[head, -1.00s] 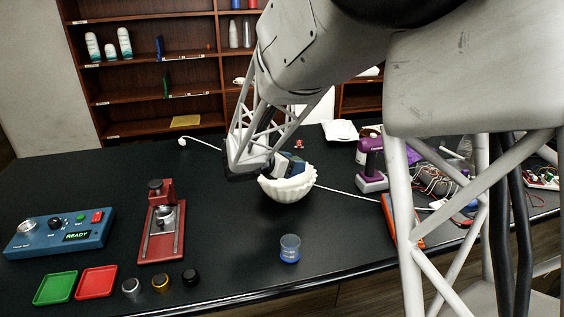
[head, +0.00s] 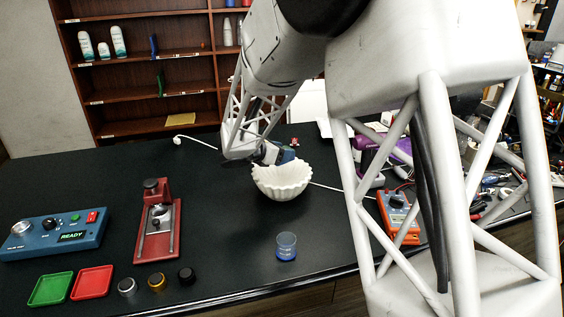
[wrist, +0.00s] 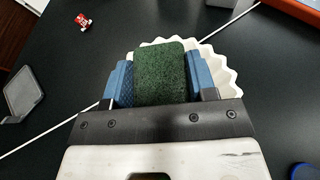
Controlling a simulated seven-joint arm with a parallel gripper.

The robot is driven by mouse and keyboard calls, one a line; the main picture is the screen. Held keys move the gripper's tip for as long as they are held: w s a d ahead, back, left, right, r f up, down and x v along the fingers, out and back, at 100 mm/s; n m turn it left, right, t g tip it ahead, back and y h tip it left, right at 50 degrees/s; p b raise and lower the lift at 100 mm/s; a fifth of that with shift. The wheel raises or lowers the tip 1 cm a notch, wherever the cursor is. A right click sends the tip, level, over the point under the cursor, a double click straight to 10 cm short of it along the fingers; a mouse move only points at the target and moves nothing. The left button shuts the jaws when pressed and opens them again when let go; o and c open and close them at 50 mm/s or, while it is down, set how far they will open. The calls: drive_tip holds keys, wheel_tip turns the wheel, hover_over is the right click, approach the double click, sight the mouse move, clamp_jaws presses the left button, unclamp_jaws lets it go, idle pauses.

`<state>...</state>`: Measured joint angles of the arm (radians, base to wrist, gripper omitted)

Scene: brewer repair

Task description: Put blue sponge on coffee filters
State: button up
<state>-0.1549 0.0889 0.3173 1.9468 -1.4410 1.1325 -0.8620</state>
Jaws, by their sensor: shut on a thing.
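The coffee filters (head: 283,183) are a white fluted stack, open side up, on the black table in the head view. They also show in the wrist view (wrist: 226,78), partly hidden behind my gripper. My gripper (wrist: 160,72) is shut on the sponge (wrist: 160,75), whose visible face is dark green; blue shows on both sides of it, at the fingers. In the head view my gripper (head: 272,154) is at the far-left rim of the filters, with the held sponge (head: 286,155) above that rim. I cannot tell whether the sponge touches the filters.
A white cable (head: 325,186) runs behind the filters. A blue-bottomed cup (head: 286,247) stands in front, a red press stand (head: 158,228) to the left and an orange meter (head: 397,216) to the right. A small red thing (wrist: 83,21) lies behind. The table's left middle is clear.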

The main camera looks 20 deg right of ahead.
drive_tip(key=shift+f, duration=1.75)
drive_tip(key=shift+f, duration=0.1)
drive_tip(key=o, duration=0.9)
drive_tip(key=shift+v, duration=6.05)
drive_tip(key=shift+d, duration=0.15)
